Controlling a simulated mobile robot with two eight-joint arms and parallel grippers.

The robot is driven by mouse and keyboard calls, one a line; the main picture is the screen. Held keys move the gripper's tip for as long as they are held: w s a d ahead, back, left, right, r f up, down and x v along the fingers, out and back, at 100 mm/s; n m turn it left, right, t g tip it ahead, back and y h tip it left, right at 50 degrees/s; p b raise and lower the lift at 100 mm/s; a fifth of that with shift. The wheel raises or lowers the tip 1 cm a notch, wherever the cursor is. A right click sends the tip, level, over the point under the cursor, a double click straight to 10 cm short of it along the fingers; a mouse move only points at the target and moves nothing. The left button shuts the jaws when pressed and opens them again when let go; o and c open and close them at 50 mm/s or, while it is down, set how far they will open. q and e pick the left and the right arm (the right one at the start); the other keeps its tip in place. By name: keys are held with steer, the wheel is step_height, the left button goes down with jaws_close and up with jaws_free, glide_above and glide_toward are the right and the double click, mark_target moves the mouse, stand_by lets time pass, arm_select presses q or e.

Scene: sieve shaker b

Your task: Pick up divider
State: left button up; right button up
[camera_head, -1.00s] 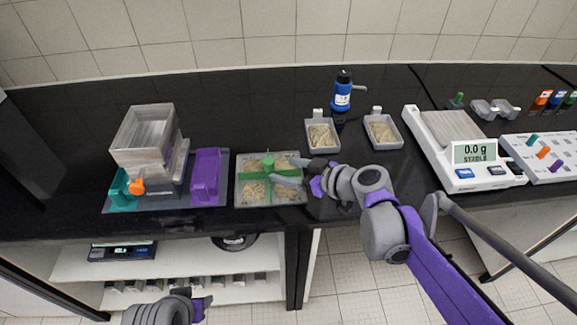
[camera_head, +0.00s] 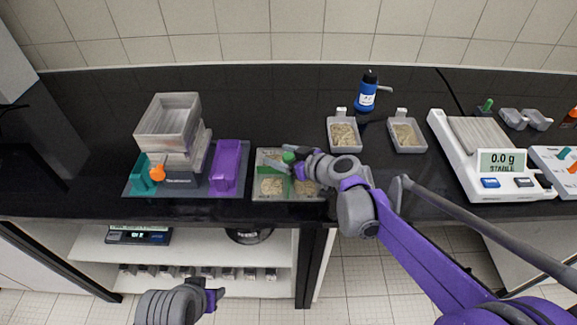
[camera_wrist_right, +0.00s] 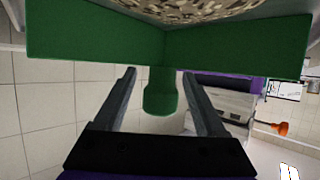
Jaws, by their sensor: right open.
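The green divider (camera_head: 289,175) stands in a square grey tray (camera_head: 262,199), splitting its grainy contents into compartments. In the right wrist view the divider (camera_wrist_right: 95,35) shows as green crossed walls with a rounded knob (camera_wrist_right: 160,95) pointing toward the gripper. My right gripper (camera_head: 285,160) is over the tray at the knob. In its wrist view the right gripper (camera_wrist_right: 158,74) is open, with one finger on each side of the knob and visible gaps. My left gripper (camera_head: 214,297) is low, in front of the counter; its fingers are too small to judge.
Left of the tray, a purple holder (camera_head: 228,167) and stacked clear sieves (camera_head: 168,120) stand on a grey base. Two small sample trays (camera_head: 344,133) (camera_head: 407,134), a blue bottle (camera_head: 367,95) and a scale (camera_head: 440,125) are to the right.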

jaws_close()
stand_by(0.3)
